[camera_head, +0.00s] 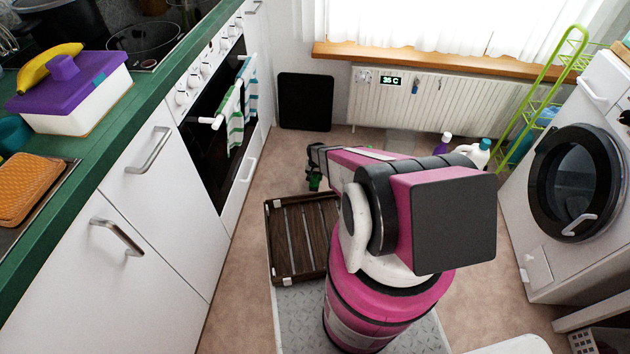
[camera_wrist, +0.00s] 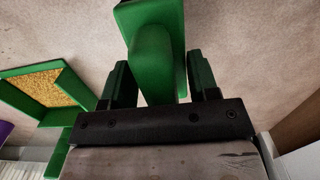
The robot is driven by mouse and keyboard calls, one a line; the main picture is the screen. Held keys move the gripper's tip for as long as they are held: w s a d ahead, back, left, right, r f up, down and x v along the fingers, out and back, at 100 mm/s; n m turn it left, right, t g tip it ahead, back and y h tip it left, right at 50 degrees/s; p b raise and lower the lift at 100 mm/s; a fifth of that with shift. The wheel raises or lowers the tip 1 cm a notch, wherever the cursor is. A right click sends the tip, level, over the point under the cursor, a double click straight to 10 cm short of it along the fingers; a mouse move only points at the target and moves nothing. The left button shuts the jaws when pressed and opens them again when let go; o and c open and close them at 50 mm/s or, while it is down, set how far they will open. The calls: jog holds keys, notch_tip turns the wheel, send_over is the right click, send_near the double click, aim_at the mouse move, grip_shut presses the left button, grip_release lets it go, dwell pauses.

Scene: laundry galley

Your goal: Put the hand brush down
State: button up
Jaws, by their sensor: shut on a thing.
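The green hand brush (camera_wrist: 152,50) is between the two dark fingers of my gripper (camera_wrist: 160,75) in the wrist view. My gripper is shut on it. The brush extends away from the fingers towards the top of that view, over beige floor; I cannot tell whether it touches the floor. In the head view my gripper (camera_head: 315,160) is small and far off, beyond the wooden crate, and partly hidden by my arm. A bit of green (camera_head: 314,184) shows just below it.
A green open-sided pan with yellow grains (camera_wrist: 45,86) lies at the left of the wrist view. The dark slatted wooden crate (camera_head: 268,245) is on the near side of my gripper. Bottles (camera_head: 478,155) stand by the radiator (camera_head: 420,105). Floor (camera_head: 262,165) left of my gripper is clear.

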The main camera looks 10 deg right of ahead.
jog(key=shift+f, duration=1.5)
jog(key=shift+f, duration=0.15)
jog(key=o, duration=0.9)
jog(key=r, duration=1.2)
jog(key=shift+w+d, duration=0.1)
jog(key=shift+w, duration=0.1)
jog(key=s+r+n, duration=0.1)
jog(key=s+r, duration=0.6)
jog(key=r, duration=0.6)
jog(key=s+r+n, duration=0.1)
jog(key=s+r, duration=0.6)
jog(key=r, duration=0.6)
jog(key=s+r+n, duration=0.1)
jog(key=s+r, duration=0.6)
jog(key=r, duration=0.6)
jog(key=shift+s+n+t, duration=0.3)
